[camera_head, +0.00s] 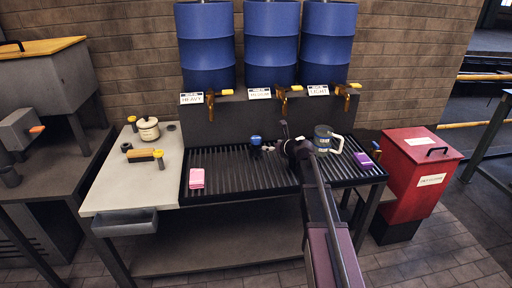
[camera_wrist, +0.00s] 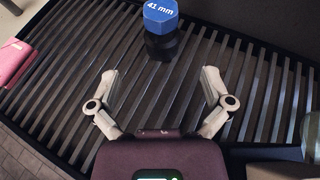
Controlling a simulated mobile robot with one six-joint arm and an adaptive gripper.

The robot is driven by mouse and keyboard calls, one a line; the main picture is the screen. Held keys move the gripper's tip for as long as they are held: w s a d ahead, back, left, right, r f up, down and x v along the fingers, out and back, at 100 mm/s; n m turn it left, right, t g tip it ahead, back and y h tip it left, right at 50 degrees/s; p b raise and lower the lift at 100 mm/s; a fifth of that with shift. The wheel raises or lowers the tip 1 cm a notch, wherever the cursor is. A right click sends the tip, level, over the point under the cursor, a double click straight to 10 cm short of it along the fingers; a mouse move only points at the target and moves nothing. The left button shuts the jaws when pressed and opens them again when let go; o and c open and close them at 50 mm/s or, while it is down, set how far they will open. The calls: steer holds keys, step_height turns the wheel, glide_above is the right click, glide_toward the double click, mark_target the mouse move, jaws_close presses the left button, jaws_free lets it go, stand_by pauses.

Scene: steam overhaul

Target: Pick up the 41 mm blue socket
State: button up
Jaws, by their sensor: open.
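The 41 mm blue socket (camera_wrist: 160,14) stands upright on the slatted grate. It has a blue top labelled "41 mm" and a dark lower body, and its top edge is cut off by the wrist view. It also shows in the head view (camera_head: 256,141) near the middle of the grate. My gripper (camera_wrist: 162,78) is open with nothing between its fingers, and the socket lies ahead of the fingertips, apart from them. In the head view my gripper (camera_head: 272,149) is just right of the socket, partly hidden by my arm.
The slatted grate (camera_head: 230,175) is mostly bare. Blue drums (camera_head: 206,45) with taps stand behind. A red bin (camera_head: 415,185) stands at the right.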

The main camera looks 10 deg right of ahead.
mark_target(260, 142)
steer(key=b+x, duration=0.2)
steer(key=x, duration=0.5)
steer(key=shift+b+x, duration=1.1)
steer(key=shift+x, duration=1.45)
steer(key=c, duration=1.3)
steer(key=shift+c, duration=0.2)
steer(key=shift+d+r, duration=0.1)
steer(key=shift+r, duration=0.15)
step_height(260, 142, up, 10)
steer(key=p, duration=1)
steer(key=shift+f, duration=0.2)
